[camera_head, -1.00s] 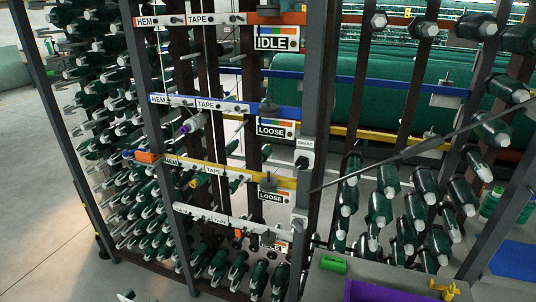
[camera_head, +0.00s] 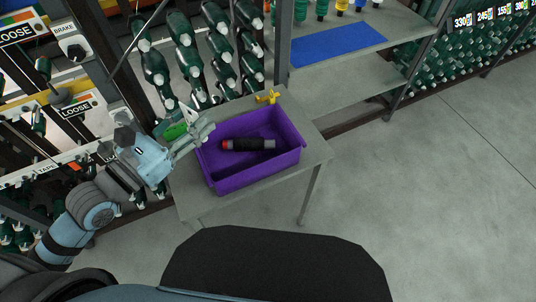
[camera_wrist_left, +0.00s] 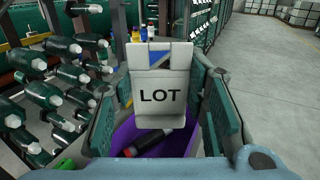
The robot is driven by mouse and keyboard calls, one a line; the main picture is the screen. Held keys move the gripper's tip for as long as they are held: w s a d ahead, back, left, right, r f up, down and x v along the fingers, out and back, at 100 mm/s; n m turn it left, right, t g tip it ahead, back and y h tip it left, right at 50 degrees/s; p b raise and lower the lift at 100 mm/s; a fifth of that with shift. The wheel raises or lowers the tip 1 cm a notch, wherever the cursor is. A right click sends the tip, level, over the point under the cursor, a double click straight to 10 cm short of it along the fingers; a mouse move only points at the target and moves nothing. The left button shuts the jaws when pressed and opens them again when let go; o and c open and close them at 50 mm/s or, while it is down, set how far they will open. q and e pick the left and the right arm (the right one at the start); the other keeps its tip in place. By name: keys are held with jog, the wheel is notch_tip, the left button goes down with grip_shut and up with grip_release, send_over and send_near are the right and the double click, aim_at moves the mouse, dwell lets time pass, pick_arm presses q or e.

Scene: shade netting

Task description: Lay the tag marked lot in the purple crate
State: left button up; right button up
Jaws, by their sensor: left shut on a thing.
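A white tag marked LOT (camera_wrist_left: 160,98) stands between the fingers of my left gripper (camera_wrist_left: 160,112) in the left wrist view, lettering facing the camera. In the head view my left gripper (camera_head: 200,130) is shut on it at the left edge of the purple crate (camera_head: 257,178). The tag is too small there to read. The open crate stands on a grey table and also shows below the tag in the left wrist view (camera_wrist_left: 181,144). A black cylinder with a red end (camera_head: 247,145) lies inside the crate. My right gripper is not in view.
The grey table (camera_head: 310,140) has a little free room right of the crate. A yellow object (camera_head: 268,97) stands behind the crate and a green one (camera_head: 175,132) lies left of it. Racks of green spools stand behind and left. A blue mat (camera_head: 338,43) lies on a shelf.

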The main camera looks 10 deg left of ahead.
pick_arm(q)
jog(key=w+a+h+b, duration=0.1)
jog(key=w+a+b, duration=0.15)
jog(key=w, duration=0.25)
notch_tip(320, 180, down, 18)
jog(key=b, duration=1.4)
jog(key=shift+d+f+m+g+b, duration=0.25)
jog(key=shift+d+m+g+b, duration=0.1)
jog(key=shift+m+g, duration=0.05)
jog(key=o, duration=0.8)
jog(key=shift+s+r, duration=0.1)
jog(key=shift+o, duration=0.2)
